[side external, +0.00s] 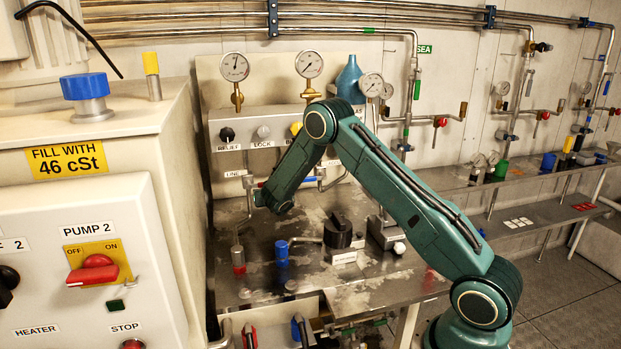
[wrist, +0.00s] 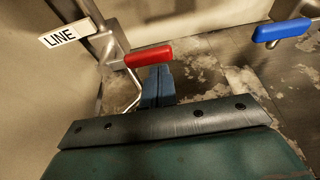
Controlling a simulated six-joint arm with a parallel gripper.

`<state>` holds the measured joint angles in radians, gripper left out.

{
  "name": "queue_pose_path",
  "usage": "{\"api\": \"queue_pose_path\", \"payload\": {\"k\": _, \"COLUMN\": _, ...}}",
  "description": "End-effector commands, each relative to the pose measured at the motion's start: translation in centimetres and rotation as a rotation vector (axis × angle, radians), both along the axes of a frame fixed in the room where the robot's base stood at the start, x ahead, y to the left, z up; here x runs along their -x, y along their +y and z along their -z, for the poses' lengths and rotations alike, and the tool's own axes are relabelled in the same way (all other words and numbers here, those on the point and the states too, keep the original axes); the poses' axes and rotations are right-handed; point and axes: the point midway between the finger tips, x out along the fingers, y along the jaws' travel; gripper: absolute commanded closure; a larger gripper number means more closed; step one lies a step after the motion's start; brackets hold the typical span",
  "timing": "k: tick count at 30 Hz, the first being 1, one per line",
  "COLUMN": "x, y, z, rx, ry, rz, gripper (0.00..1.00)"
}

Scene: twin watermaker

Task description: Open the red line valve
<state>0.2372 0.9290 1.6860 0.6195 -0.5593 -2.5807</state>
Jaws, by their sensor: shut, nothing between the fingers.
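The red line valve handle (wrist: 148,54) sticks out roughly level to the right of a vertical metal pipe in the wrist view. A white LINE label (wrist: 58,38) is to its left; the label also shows in the side external view (side external: 235,174). My gripper (wrist: 157,74) is shut and empty, its fingertips just below the red handle in the picture. I cannot tell whether they touch it. In the side external view my gripper (side external: 262,197) is in front of the panel by the LINE pipe and mostly hides the handle.
A blue handle (wrist: 280,30) is to the right of the red one; it shows on the panel too (side external: 310,179). A black knob (side external: 338,230) and a blue-capped fitting (side external: 281,250) stand on the stained metal bench (side external: 370,295). Gauges (side external: 235,67) are above the panel.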

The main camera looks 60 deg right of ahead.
Motion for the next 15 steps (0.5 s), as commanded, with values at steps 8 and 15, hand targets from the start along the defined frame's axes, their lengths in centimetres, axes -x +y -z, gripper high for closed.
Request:
{"api": "queue_pose_path", "payload": {"k": 8, "x": 0.04, "y": -0.06, "z": -0.28, "rx": 0.000, "ry": 0.000, "rz": 0.000, "gripper": 1.00}}
{"api": "queue_pose_path", "payload": {"k": 15, "x": 0.07, "y": -0.09, "z": -0.46, "rx": 0.000, "ry": 0.000, "rz": 0.000, "gripper": 1.00}}
